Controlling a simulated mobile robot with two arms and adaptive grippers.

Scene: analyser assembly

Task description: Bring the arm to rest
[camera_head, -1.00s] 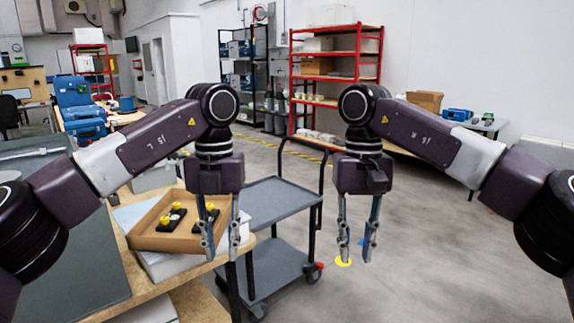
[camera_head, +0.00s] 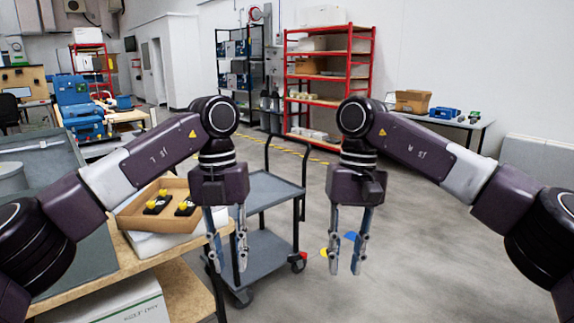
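My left gripper (camera_head: 228,258) hangs fingers down in front of the grey cart, just right of the wooden workbench. Its two fingers are apart with nothing between them. My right gripper (camera_head: 345,262) hangs fingers down over the open floor, right of the cart. Its fingers are also apart and empty. Both arms are bent in a near mirror pose at about the same height.
A wooden workbench (camera_head: 150,256) at left bears a cardboard tray (camera_head: 128,218) with black parts with yellow tops (camera_head: 158,202). A grey cart (camera_head: 271,192) stands beside it. A red shelf (camera_head: 330,28) and a side table (camera_head: 470,122) stand behind. Floor at right is clear.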

